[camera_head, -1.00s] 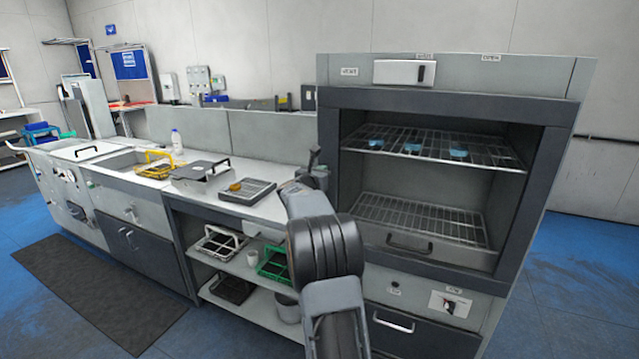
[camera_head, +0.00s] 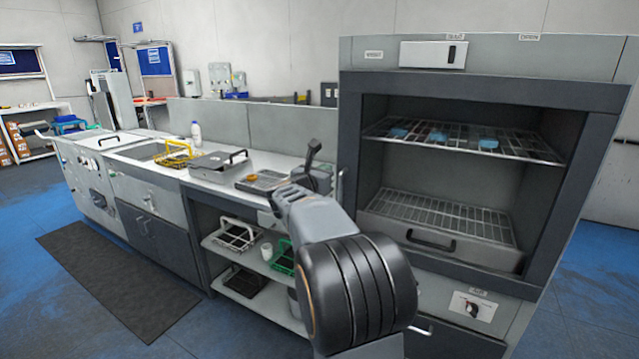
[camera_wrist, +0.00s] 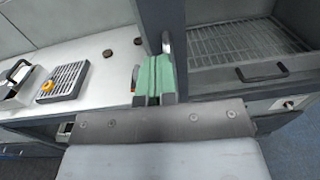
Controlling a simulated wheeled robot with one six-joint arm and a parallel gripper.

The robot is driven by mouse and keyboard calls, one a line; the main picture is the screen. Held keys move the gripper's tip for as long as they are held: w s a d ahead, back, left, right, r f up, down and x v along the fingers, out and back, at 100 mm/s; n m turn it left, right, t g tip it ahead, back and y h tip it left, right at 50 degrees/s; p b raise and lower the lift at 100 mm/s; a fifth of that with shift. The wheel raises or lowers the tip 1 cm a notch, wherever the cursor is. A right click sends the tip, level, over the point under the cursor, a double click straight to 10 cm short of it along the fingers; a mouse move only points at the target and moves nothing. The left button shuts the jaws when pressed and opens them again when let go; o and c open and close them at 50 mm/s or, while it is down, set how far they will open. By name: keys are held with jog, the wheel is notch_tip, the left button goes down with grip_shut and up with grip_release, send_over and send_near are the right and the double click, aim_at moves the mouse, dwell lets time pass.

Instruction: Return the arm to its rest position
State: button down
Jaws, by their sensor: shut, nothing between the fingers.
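My arm (camera_head: 345,280) rises from the bottom of the head view and bends toward the counter and the open oven-like cabinet. Its far end, near the cabinet's left side, is small and partly hidden by my own links in that view. In the wrist view my gripper (camera_wrist: 155,85) shows green finger pads pressed together with nothing between them. The fingers point toward the cabinet's left edge post and the end of the counter. I cannot tell the exact gap to the post.
The cabinet (camera_head: 358,200) has wire racks, with blue items (camera_head: 488,143) on the upper one. The counter (camera_head: 222,195) carries a grey tray (camera_head: 262,181), a lidded box (camera_head: 215,166) and a yellow basket (camera_head: 175,155). Shelves below hold racks. Open floor (camera_head: 60,215) lies at left.

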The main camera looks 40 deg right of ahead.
jog(key=w+a+f+n+t+y, duration=0.1)
jog(key=a+f+n+t+y, duration=0.15)
jog(key=a+n+y, duration=0.55)
jog(key=w+a+f+n+t+y+p, duration=0.15)
jog(key=a+f+n, duration=0.25)
jog(key=n, duration=0.7)
jog(key=w+a+f+n+t+y+b, duration=0.1)
jog(key=a+f+n+t+y, duration=0.2)
jog(key=a+n, duration=0.5)
jog(key=s+a+f+n+g+y+p, duration=0.2)
jog(key=s+a+f+n+g+y, duration=0.15)
jog(key=s+n, duration=0.4)
jog(key=s+a+f+n+g+y+p, duration=0.1)
jog(key=s+a+f+n+g+y, duration=0.1)
jog(key=s+a+n+g, duration=0.5)
jog(key=s+r+n+h+p, duration=0.1)
jog(key=s+n+p, duration=0.3)
jog(key=s+n, duration=0.4)
jog(key=shift+s+a+r+t, duration=0.2)
jog(key=shift+s+r+t, duration=0.25)
jog(key=shift+s, duration=0.8)
